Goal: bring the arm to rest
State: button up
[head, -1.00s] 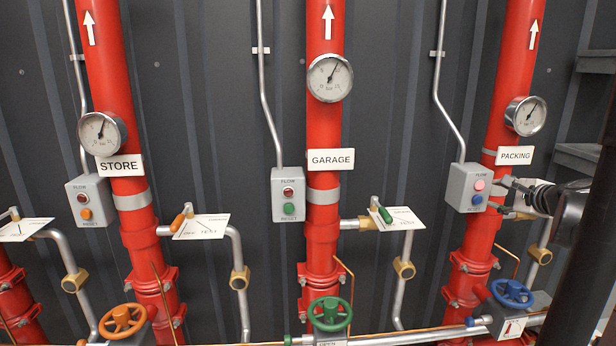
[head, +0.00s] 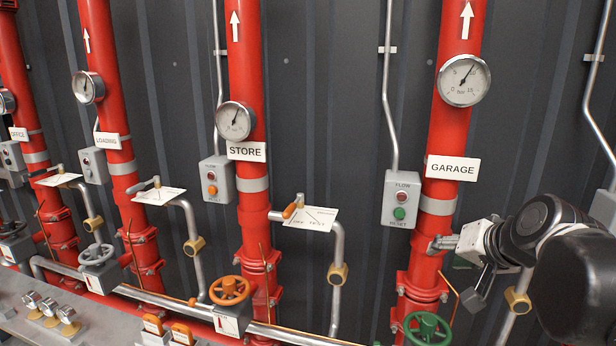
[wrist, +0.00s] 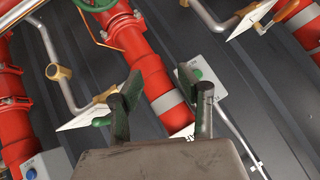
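My gripper (head: 458,268) reaches in from the right side of the head view, beside the red GARAGE pipe (head: 455,110). Its two fingers are spread apart with nothing held between them, as the wrist view shows (wrist: 157,88). In that view the fingers hang in front of the red pipe with its grey band (wrist: 166,101). Whether they touch the pipe or stand clear of it, I cannot tell. My arm hides the GARAGE test lever and most of its card in the head view.
The GARAGE flow box (head: 402,199) with its green button is left of my gripper. A green handwheel (head: 427,328) is below it. The STORE pipe (head: 250,190), its orange lever (head: 292,209) and orange handwheel (head: 229,290) stand further left. A grey bench (head: 60,320) is at lower left.

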jog(key=s+a+f+n+g+b, duration=0.1)
jog(key=s+a+f+n, duration=0.1)
jog(key=s+f, duration=0.3)
jog(key=s+a+f+n+g+h+b, duration=0.1)
jog(key=s+a+f, duration=0.3)
jog(key=s, duration=0.5)
notch_tip(320, 180, down, 2)
jog(key=shift+s+a+f+n+g, duration=0.1)
jog(key=shift+s+a+n+g, duration=0.3)
jog(key=shift+n, duration=0.5)
jog(key=shift+w+d, duration=0.1)
jog(key=shift+d, duration=0.05)
